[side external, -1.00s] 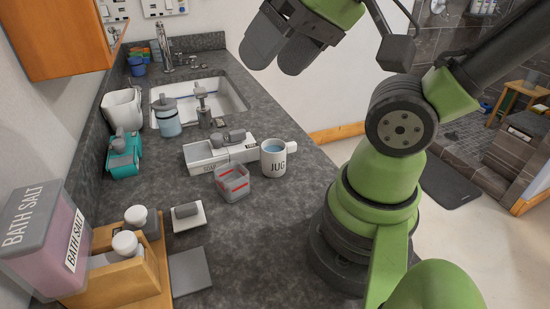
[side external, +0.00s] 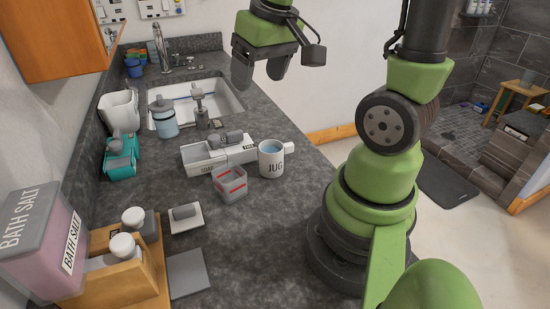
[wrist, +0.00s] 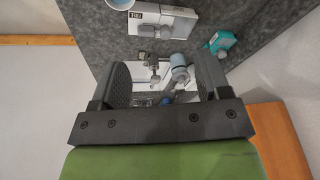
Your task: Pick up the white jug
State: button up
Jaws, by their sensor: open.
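The white jug (side external: 271,160) is a small mug-like vessel marked "JUG", with light blue inside and its handle to the right. It stands upright on the grey counter, right of the white tray. In the wrist view, part of the jug (wrist: 119,4) is cut off by the top edge. My gripper (side external: 260,72) is open and empty, well above the counter and beyond the jug, near the sink's right side. Its two fingers frame the sink area in the wrist view (wrist: 165,82).
A white tray (side external: 205,158) and a small clear box with red marks (side external: 231,184) stand close left of the jug. A taller white pitcher (side external: 119,112), teal box (side external: 120,160) and blue-grey bottle (side external: 164,120) stand farther left. The counter right of the jug is clear.

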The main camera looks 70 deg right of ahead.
aim_at(277, 158)
jog(key=d+f+g, duration=0.1)
jog(key=d+f, duration=0.2)
jog(key=s+d+f+g, duration=0.1)
jog(key=d+f, duration=0.2)
jog(key=f, duration=0.1)
jog(key=d+f+g, duration=0.1)
jog(key=d+f, duration=0.2)
jog(key=shift+s+d+f+y, duration=0.2)
jog(key=shift+s+y, duration=0.05)
jog(key=shift+y, duration=0.05)
notch_tip(277, 158, down, 4)
jog(key=shift+d+f, duration=0.15)
jog(key=shift+f, duration=0.05)
jog(key=shift+w+d+f, duration=0.1)
jog(key=shift+w+f, duration=0.1)
jog(key=shift+f, duration=0.8)
jog(key=shift+w+f, duration=0.15)
jog(key=shift+f, duration=0.9)
jog(key=shift+w+d+f, duration=0.1)
jog(key=shift+w+f, duration=0.1)
jog(key=shift+f, duration=0.8)
jog(key=c, duration=1.2)
